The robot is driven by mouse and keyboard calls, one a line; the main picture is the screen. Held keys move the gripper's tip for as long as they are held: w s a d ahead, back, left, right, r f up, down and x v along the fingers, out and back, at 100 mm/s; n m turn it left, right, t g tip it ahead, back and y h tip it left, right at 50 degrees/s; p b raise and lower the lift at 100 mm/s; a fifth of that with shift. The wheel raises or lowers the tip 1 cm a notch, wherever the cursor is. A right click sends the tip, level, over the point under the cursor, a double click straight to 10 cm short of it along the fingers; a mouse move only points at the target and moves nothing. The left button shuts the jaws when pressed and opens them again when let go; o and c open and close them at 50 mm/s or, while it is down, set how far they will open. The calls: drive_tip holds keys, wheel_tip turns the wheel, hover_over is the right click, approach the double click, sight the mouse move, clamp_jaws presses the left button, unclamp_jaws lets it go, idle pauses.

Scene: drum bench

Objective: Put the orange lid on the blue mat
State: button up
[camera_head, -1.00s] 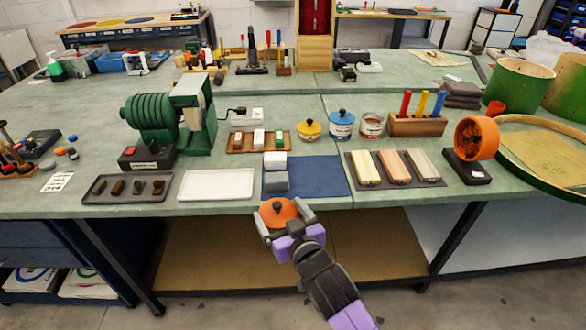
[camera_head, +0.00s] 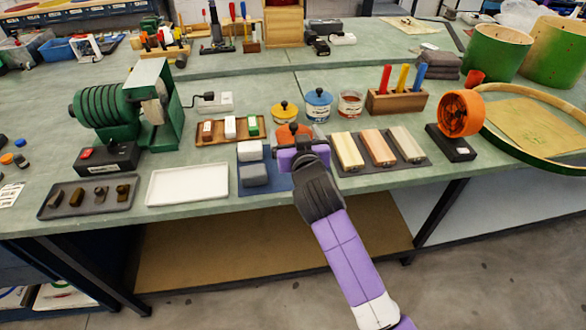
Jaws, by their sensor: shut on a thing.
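My gripper (camera_head: 296,137) is shut on the orange lid (camera_head: 288,131), of which only a part shows above and beside the purple and grey jaws. The lid is held over the back part of the blue mat (camera_head: 282,180) as seen in the picture; its exact height above the mat cannot be told. My arm hides much of the mat's right side. Two blocks, one white and one grey (camera_head: 254,174), sit on the mat's left part.
A white tray (camera_head: 188,185) lies left of the mat, and a dark board with wooden blocks (camera_head: 372,149) lies right. Behind stand a yellow-lidded pot (camera_head: 284,112), a blue-lidded pot (camera_head: 319,105) and an open tin (camera_head: 350,106). An orange fan (camera_head: 460,113) stands further right.

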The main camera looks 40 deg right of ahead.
wheel_tip(320, 180, down, 12)
drive_tip(key=shift+f+b, duration=0.2)
drive_tip(key=shift+b, duration=0.5)
drive_tip(key=shift+f, duration=0.1)
drive_tip(key=o, duration=1.1)
